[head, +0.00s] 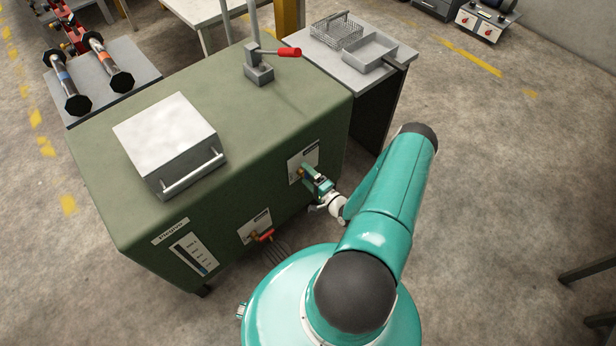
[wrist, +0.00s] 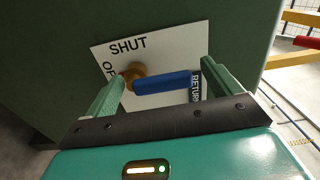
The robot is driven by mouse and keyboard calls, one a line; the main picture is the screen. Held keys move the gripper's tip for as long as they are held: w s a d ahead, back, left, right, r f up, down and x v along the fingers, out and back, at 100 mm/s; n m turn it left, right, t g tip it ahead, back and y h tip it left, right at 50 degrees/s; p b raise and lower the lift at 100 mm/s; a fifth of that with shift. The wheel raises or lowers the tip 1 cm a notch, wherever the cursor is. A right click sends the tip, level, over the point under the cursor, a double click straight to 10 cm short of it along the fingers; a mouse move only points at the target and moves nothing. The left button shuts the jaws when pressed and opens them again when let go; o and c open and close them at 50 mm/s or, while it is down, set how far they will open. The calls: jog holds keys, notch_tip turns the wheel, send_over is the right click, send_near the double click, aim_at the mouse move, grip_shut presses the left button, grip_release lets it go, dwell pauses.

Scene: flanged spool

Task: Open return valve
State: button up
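The return valve has a blue lever handle (wrist: 165,84) on a brass stem (wrist: 132,73). It sits on a white plate (wrist: 165,58) marked SHUT, RETURN and a partly hidden word starting "OP". In the wrist view the lever points right, towards RETURN. My gripper (wrist: 162,76) is open, its two green fingers on either side of the lever's length. I cannot tell if either finger touches it. In the head view my gripper (head: 312,180) is at the upper white plate (head: 303,160) on the green tank's front (head: 200,235), largely covering the valve.
A lower plate (head: 254,222) carries a red-handled valve (head: 264,236). On the tank top are a metal lidded box (head: 165,130) and a red-handled lever (head: 289,52). A side table (head: 340,70) holds a basket (head: 336,32) and tray (head: 369,52).

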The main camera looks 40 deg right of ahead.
jog(key=s, duration=1.3)
jog(key=shift+s+d, duration=0.2)
jog(key=shift+s, duration=0.2)
